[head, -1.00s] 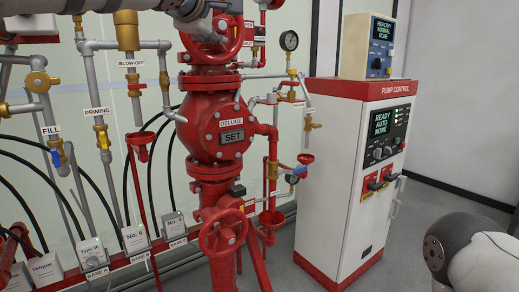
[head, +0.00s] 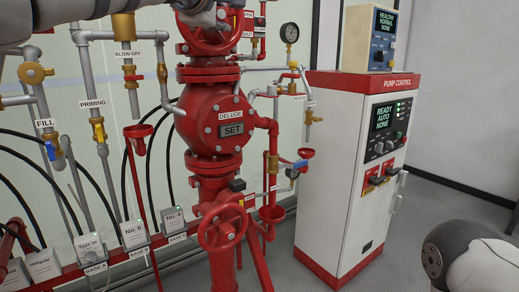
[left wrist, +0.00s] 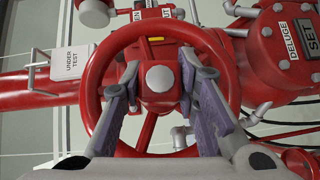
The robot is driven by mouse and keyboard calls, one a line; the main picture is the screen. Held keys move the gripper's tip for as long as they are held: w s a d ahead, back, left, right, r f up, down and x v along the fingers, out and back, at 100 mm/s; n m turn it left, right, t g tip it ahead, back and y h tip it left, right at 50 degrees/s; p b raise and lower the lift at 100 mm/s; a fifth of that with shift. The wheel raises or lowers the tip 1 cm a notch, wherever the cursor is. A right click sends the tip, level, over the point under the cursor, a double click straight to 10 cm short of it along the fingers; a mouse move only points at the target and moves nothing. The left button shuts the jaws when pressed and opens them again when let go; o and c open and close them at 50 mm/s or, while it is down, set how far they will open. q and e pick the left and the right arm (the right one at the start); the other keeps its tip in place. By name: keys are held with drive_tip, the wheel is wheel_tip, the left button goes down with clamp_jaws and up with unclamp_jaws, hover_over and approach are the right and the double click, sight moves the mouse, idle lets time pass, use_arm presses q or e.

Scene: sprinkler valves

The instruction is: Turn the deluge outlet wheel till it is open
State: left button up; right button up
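The upper red wheel above the deluge valve body shows in the head view (head: 206,50), partly behind my left arm and gripper. I take it as the deluge outlet wheel. In the left wrist view its round red rim (left wrist: 92,100) surrounds a pale hub cap (left wrist: 160,78). My left gripper (left wrist: 158,82) faces the wheel, its fingers spread on either side of the hub, within the rim's outline. It is open; I cannot tell whether the fingers touch the spokes. Behind the hub is a partly hidden label with a yellow mark (left wrist: 156,39). My right gripper is out of view.
The deluge body (head: 205,110) carries a SET plate. Another red wheel (head: 222,226) sits low below it. A white pump control cabinet (head: 335,180) stands at the right. An UNDER TEST tag (left wrist: 72,66) hangs beside the upper wheel. Thin pipes crowd the left.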

use_arm(q)
drive_tip(key=o, duration=0.6)
drive_tip(key=s+d+p, duration=0.1)
drive_tip(key=s+d, duration=0.3)
drive_tip(key=s, duration=0.1)
drive_tip(key=shift+s, duration=0.25)
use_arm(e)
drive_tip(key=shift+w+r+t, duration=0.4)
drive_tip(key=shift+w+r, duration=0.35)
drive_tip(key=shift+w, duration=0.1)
use_arm(q)
drive_tip(key=shift+f, duration=0.1)
